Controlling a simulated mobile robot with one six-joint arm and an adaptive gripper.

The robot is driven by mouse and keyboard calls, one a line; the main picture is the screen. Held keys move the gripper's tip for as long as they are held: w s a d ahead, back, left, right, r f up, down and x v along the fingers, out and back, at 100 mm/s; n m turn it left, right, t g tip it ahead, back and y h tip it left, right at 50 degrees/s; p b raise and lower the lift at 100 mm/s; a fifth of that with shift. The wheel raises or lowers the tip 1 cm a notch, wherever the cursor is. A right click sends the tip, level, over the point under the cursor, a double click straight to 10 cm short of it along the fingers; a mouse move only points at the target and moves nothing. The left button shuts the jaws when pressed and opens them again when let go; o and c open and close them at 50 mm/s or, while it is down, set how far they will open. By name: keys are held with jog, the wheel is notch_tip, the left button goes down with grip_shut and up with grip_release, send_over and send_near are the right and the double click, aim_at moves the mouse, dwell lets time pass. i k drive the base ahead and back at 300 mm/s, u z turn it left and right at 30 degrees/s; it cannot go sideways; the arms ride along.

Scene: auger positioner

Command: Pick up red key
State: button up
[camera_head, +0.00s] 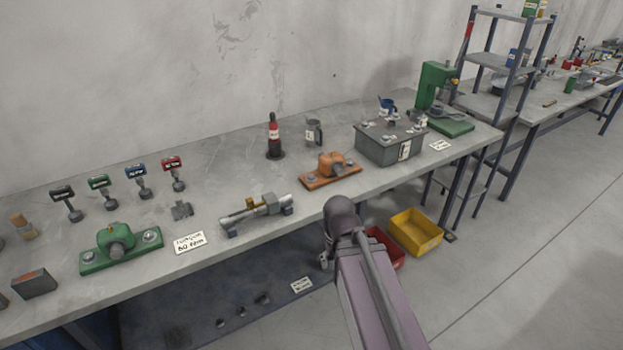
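A key with a red, labelled head (173,163) stands upright on the grey workbench, left of centre. It is the rightmost in a row of similar keys with a blue head (136,171), a green head (99,182) and a black head (63,193). My arm reaches up from the bottom of the view, in front of the bench. A small grey part at its end, seemingly my gripper (325,261), shows beside the arm, well to the right of the red key and apart from it. Its fingers are too small and hidden to read.
On the workbench (228,158) stand a green block fixture (121,249), an orange fixture (331,170), a grey clamp device (257,210), a red-and-black bottle (274,138) and a grey box (390,145). A yellow bin (416,232) sits on the floor at right.

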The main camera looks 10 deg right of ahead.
aim_at(173, 164)
jog(key=u, duration=0.05)
jog(key=i, duration=1.75)
jog(key=u, duration=0.05)
